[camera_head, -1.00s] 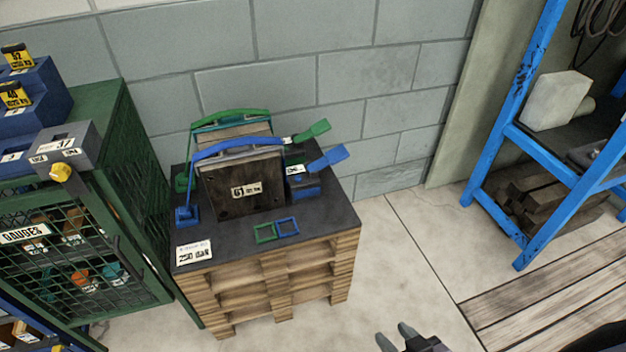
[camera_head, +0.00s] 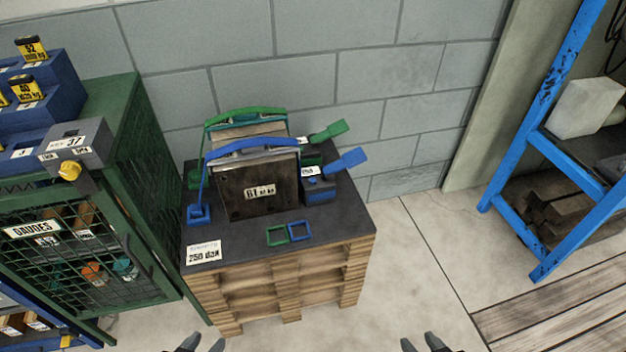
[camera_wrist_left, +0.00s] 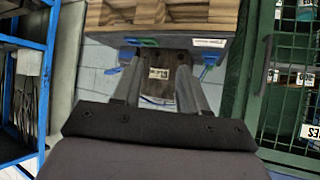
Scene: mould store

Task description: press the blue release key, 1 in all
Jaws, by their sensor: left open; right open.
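A blue strap (camera_head: 250,144) runs over a dark plate (camera_head: 258,190) standing on a pallet stack (camera_head: 290,275). At its right end is a blue buckle block (camera_head: 320,191) with a flat blue paddle lever (camera_head: 348,160) sticking up to the right. The lever also shows in the left wrist view (camera_wrist_left: 113,70). A similar green strap (camera_head: 245,111) with a green lever (camera_head: 329,131) sits behind. My left gripper (camera_head: 203,345) and right gripper (camera_head: 424,345) are open and empty at the bottom edge, apart from the stack. My left gripper's fingers (camera_wrist_left: 157,88) show spread in the wrist view.
Green and blue square outlines (camera_head: 288,232) and a white label (camera_head: 204,252) lie on the dark top. A green mesh cabinet (camera_head: 150,180) stands close on the left. A blue rack (camera_head: 550,130) stands on the right, with bare floor (camera_head: 425,240) between. A block wall (camera_head: 330,60) is behind.

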